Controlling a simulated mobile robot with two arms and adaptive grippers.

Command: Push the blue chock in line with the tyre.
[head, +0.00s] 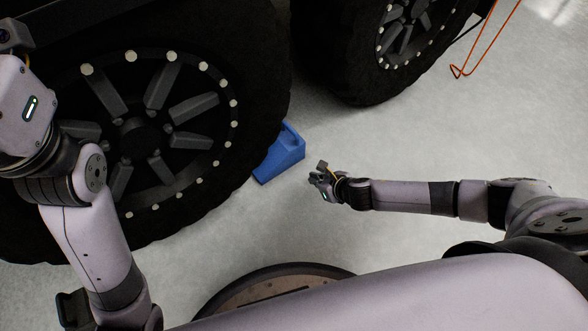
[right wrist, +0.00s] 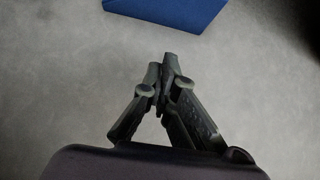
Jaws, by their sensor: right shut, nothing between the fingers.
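The blue chock (head: 281,155) lies on the floor at the right edge of the large black tyre (head: 268,75), partly hidden behind it. In the right wrist view the chock (right wrist: 170,12) shows only in part, at the top edge. My right gripper (head: 317,173) is just right of the chock in the head view, with a small gap between them. In the right wrist view its fingertips (right wrist: 163,65) are together, with nothing between them and bare floor around. My left arm comes in from the left in front of the wheel; its gripper does not show clearly.
A second tyre (head: 352,75) stands behind the first at the top middle. An orange bent rod (head: 484,38) hangs at the top right. The grey floor (head: 420,140) to the right of the chock is clear apart from my right arm.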

